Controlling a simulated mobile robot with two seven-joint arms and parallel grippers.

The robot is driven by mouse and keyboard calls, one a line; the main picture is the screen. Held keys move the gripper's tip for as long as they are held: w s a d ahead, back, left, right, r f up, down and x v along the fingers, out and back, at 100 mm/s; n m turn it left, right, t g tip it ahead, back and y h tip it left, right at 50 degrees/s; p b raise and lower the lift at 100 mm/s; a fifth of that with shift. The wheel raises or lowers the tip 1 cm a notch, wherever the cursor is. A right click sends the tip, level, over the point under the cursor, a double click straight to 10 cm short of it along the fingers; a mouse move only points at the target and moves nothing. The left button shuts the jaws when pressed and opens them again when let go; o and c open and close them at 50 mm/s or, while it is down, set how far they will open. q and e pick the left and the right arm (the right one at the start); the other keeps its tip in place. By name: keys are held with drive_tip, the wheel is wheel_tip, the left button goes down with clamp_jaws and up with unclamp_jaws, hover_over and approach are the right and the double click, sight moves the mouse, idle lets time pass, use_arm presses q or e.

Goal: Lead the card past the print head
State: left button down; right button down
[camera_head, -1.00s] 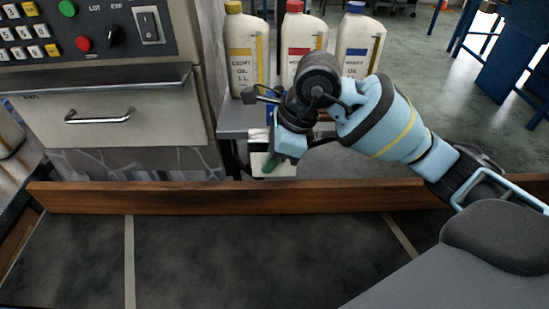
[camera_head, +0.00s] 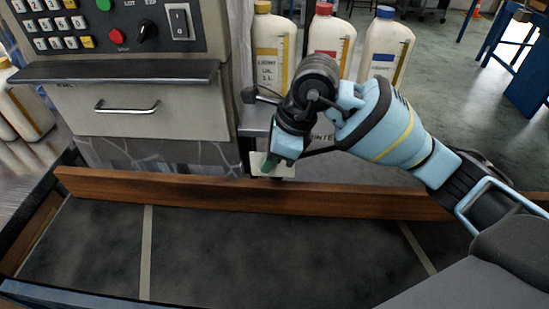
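My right gripper (camera_head: 278,156) reaches in from the right, pointing down in front of the grey bench. A pale card with a green part (camera_head: 268,164) shows at its fingertips, and the gripper appears shut on it. The fingers and wrist cover part of the card. A grey box with partly hidden lettering that looks like "PRINTER" (camera_head: 323,136) is just behind the wrist. The print head itself cannot be made out behind my arm. My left gripper is not in view.
Bottles with yellow (camera_head: 272,55), red (camera_head: 331,38) and blue (camera_head: 385,48) caps stand behind my wrist. A control panel (camera_head: 105,28) with a drawer (camera_head: 150,110) is at left. A wooden rail (camera_head: 240,196) edges the dark tray surface (camera_head: 240,250) in front.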

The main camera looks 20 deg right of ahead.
drive_tip(key=shift+w+a, duration=0.3)
drive_tip(key=shift+a, duration=0.35)
drive_tip(key=shift+w+a, duration=0.3)
drive_tip(key=shift+a, duration=0.3)
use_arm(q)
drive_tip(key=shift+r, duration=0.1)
use_arm(e)
drive_tip(key=shift+a, duration=0.1)
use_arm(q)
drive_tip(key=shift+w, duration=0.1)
use_arm(e)
drive_tip(key=shift+w+a, duration=0.4)
drive_tip(key=shift+a, duration=0.4)
drive_tip(key=shift+w+a, duration=0.4)
drive_tip(key=shift+a, duration=0.35)
